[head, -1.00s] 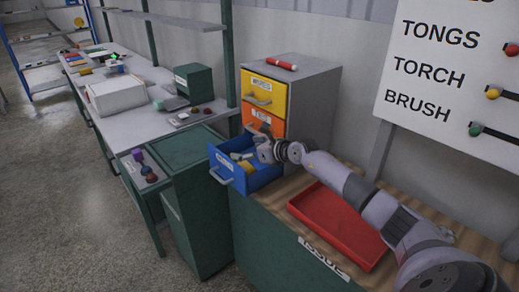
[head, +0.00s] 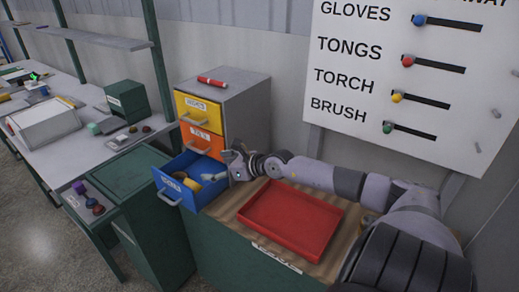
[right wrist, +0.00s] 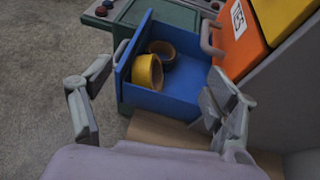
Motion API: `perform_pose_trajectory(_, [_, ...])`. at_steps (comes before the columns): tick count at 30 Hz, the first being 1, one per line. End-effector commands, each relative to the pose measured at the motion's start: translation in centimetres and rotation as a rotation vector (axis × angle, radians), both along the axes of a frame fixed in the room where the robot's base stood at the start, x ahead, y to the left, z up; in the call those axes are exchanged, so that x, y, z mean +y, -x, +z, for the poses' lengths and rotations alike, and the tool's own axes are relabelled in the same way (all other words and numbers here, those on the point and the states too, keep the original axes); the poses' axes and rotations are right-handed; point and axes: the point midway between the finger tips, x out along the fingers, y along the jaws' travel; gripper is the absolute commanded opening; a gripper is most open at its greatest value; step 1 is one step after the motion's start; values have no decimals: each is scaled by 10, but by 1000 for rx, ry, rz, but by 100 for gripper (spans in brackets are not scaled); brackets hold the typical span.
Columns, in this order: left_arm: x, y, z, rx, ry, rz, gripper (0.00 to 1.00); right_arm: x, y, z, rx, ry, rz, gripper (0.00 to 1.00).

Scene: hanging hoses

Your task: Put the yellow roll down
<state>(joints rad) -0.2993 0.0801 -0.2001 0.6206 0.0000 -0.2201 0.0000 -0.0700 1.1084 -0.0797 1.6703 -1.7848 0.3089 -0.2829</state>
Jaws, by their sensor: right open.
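The yellow roll (right wrist: 143,75) is in the open blue drawer (right wrist: 185,103), near the drawer's front panel in the right wrist view. A darker, brownish roll (right wrist: 167,49) sits right beside it. In the head view the blue drawer (head: 172,190) juts out from the cabinet, and the yellow roll (head: 192,186) shows small inside. My right gripper (right wrist: 152,100) is open, its fingers wide apart with nothing between them. In the head view my right gripper (head: 222,174) is at the drawer's right side, one finger over it. My left gripper is not in view.
An empty red tray (head: 290,222) lies on the wooden top right of the drawer. Closed orange (head: 200,141) and yellow (head: 198,110) drawers are above the blue one. A red cylinder (head: 212,81) lies on the cabinet. A label board (head: 450,75) hangs behind.

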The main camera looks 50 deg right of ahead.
Motion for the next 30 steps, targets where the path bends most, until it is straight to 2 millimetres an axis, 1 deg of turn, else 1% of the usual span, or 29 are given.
perform_pose_trajectory(5, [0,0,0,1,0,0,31,1,0,-1,-1,-7,0,80])
perform_pose_trajectory(7, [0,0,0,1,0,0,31,12,2,-5,0,-61,1,80])
perform_pose_trajectory(8, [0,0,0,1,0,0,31,21,3,-7,0,-109,0,80])
perform_pose_trajectory(11, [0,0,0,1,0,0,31,65,9,-16,-1,-362,-9,80])
perform_pose_trajectory(12, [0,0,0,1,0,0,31,84,12,-18,1,-491,-20,80])
perform_pose_trajectory(14, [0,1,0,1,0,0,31,113,17,-18,7,-692,-39,80])
perform_pose_trajectory(15, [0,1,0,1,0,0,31,130,21,-18,14,-823,-56,80])
perform_pose_trajectory(18, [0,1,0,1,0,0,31,159,28,-19,42,-1120,-112,80])
perform_pose_trajectory(20, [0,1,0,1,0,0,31,170,31,-25,67,-1283,-162,80])
perform_pose_trajectory(22, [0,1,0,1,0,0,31,176,34,-43,103,-1463,-246,80])
perform_pose_trajectory(23, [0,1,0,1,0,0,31,176,35,-55,122,-1536,-295,80])
perform_pose_trajectory(24, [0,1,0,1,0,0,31,173,38,-79,151,-1629,-376,80])
perform_pose_trajectory(25, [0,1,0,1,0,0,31,169,40,-99,170,-1681,-441,80])
perform_pose_trajectory(26, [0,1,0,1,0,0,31,164,43,-118,187,-1719,-498,80])
perform_pose_trajectory(27, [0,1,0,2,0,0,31,158,48,-143,206,-1763,-576,80])
perform_pose_trajectory(29, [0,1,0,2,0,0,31,150,58,-183,235,-1817,-696,80])
perform_pose_trajectory(30, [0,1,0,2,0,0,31,144,68,-212,254,-1848,-783,80])
